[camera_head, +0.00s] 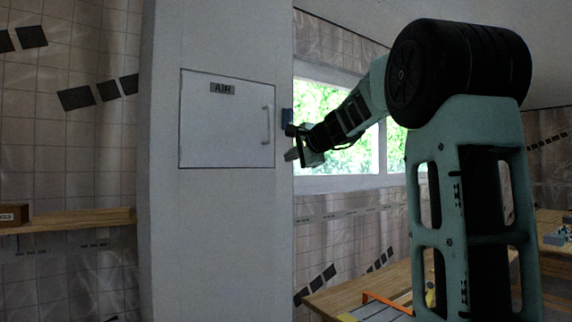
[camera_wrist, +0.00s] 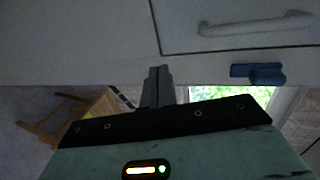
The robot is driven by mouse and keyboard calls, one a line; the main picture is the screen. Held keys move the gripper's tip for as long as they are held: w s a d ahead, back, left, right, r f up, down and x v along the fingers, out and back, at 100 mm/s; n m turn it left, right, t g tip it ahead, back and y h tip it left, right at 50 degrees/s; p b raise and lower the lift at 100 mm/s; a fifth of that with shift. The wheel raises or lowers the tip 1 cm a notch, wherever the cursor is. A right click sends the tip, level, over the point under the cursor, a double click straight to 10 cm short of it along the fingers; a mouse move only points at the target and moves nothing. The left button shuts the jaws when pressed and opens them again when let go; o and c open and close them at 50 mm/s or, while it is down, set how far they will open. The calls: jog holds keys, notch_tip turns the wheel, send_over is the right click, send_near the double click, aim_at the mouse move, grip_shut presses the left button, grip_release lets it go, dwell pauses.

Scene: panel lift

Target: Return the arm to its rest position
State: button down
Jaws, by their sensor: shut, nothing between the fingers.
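My gripper (camera_head: 291,155) is at the right edge of the white column, just right of the panel, with my arm stretched out from the right. In the wrist view my gripper's fingers (camera_wrist: 159,72) are together and empty, pointing at the pale surface. The white panel (camera_head: 227,118), labelled AIR, lies flat in the column face and looks closed. Its handle (camera_head: 266,124) is on its right side and apart from my fingers. The handle also shows in the wrist view (camera_wrist: 256,24). A blue latch (camera_head: 287,117) sits beside the panel, above my gripper; it shows in the wrist view (camera_wrist: 258,73).
The white column (camera_head: 225,240) stands close to my gripper. A window (camera_head: 345,155) is behind my arm. A wooden table (camera_head: 335,297) stands below at the right. A wooden shelf (camera_head: 80,222) with a small box (camera_head: 14,215) is at the left.

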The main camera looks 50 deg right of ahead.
jog(key=shift+b+v, duration=0.7)
jog(key=shift+v, duration=2)
jog(key=w+a+f+n+g+y, duration=0.25)
jog(key=a+f+n, duration=0.25)
jog(key=a+f, duration=0.6)
jog(key=w+a+f+n+g+y, duration=0.3)
jog(key=a+f, duration=0.5)
jog(key=a, duration=0.6)
jog(key=s+a+f+n+g+y, duration=0.1)
jog(key=s+a+f+n+g, duration=0.1)
jog(key=s+a+f+n, duration=0.4)
jog(key=s+a+f+n+g+y, duration=0.15)
jog(key=a+f, duration=0.25)
jog(key=a, duration=0.4)
jog(key=s+a+f+n+g+h, duration=0.1)
jog(key=s+a+f+n, duration=0.1)
jog(key=s+f+n, duration=0.2)
jog(key=s+a+f+n+g+h+b, duration=0.1)
jog(key=s+a+f+n+g+h, duration=0.1)
jog(key=s, duration=0.9)
jog(key=s+a+f+n+g+h, duration=0.1)
jog(key=s+a+f+n+g, duration=0.1)
jog(key=s+f+n, duration=0.4)
notch_tip(320, 180, down, 2)
jog(key=shift+s+a+f+n, duration=0.2)
jog(key=shift+s+a+n, duration=0.15)
jog(key=shift+s+a, duration=0.7)
jog(key=shift+d, duration=0.15)
